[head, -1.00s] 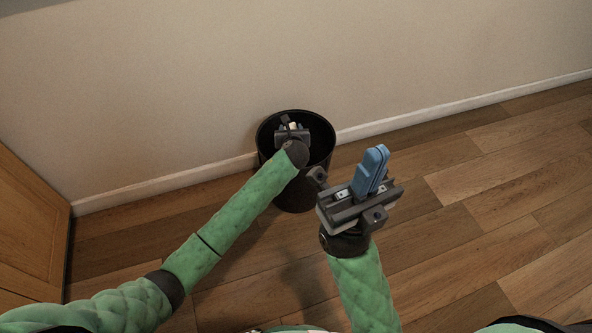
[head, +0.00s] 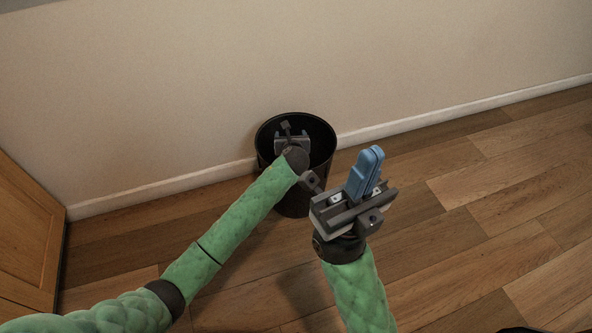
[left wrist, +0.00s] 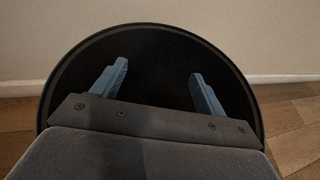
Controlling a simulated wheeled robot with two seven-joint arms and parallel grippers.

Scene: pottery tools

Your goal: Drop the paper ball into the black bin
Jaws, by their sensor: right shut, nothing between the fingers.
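The black bin (head: 322,166) stands on the floor against the wall, and its dark round opening also fills much of the left wrist view (left wrist: 160,36). My left gripper (head: 291,143) is over the bin's opening, pointing down into it. In the left wrist view its two blue fingers (left wrist: 157,80) are spread apart with nothing between them. The paper ball is not visible in either view now; the bin's inside is too dark to make out. My right gripper (head: 371,155) is to the right of the bin, its blue fingers together and empty.
A plain wall (head: 180,90) with a white baseboard (head: 420,128) runs behind the bin. A wooden cabinet (head: 28,225) stands at the left. The wooden floor (head: 480,200) to the right is clear.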

